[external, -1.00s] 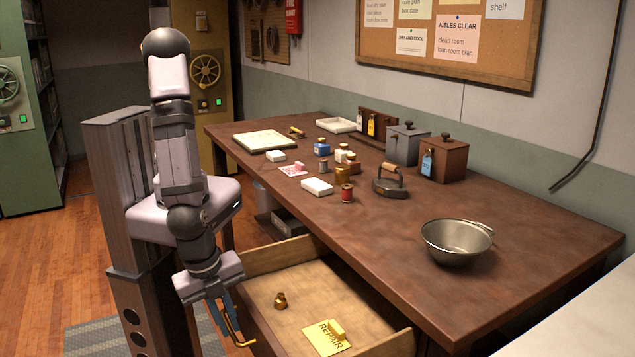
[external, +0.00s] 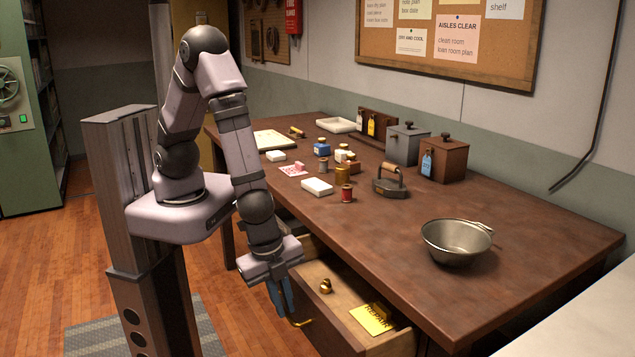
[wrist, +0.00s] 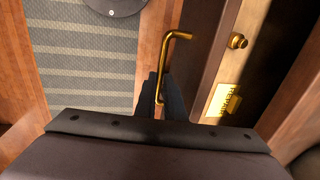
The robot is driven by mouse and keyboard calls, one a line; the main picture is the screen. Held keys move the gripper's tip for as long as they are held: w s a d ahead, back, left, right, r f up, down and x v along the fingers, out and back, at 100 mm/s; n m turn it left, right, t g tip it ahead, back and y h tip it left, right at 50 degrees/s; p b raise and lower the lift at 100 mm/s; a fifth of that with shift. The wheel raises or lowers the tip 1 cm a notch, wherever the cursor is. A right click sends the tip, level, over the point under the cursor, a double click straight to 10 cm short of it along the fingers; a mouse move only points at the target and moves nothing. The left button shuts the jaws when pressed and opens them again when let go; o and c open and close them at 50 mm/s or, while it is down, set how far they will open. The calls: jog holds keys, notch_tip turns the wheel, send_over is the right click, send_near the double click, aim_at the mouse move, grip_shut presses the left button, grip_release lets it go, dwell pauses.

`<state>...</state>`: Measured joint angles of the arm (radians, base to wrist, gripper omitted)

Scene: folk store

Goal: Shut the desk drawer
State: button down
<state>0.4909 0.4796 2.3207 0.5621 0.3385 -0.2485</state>
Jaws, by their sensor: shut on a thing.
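The wooden desk drawer (external: 346,294) sticks out partway from under the brown desk. Inside it lie a small brass weight (external: 326,286) and a yellow "REPAIR" card (external: 371,319). My gripper (external: 286,308) is shut on the brass drawer handle (external: 301,322), at the drawer's front. In the wrist view the handle (wrist: 181,34) runs down to my dark fingers (wrist: 160,96), which close on its near end. The brass weight (wrist: 237,41) and the card (wrist: 219,103) also show there. My fingers partly hide the handle.
The desk top (external: 400,270) holds a metal bowl (external: 457,241), a flat iron (external: 390,181), a red spool (external: 347,193) and several boxes towards the back. A striped grey mat (external: 95,338) lies on the floor. The floor left of the desk looks clear.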

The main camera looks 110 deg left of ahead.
jog(key=w+a+p, duration=0.4)
jog(key=w+a, duration=0.6)
jog(key=shift+w+a+r, duration=0.1)
jog(key=shift+w, duration=0.15)
jog(key=c, duration=1.8)
grip_release()
jog(key=shift+a, duration=0.1)
jog(key=shift+c, duration=0.2)
notch_tip(320, 180, up, 7)
jog(key=s+d, duration=0.1)
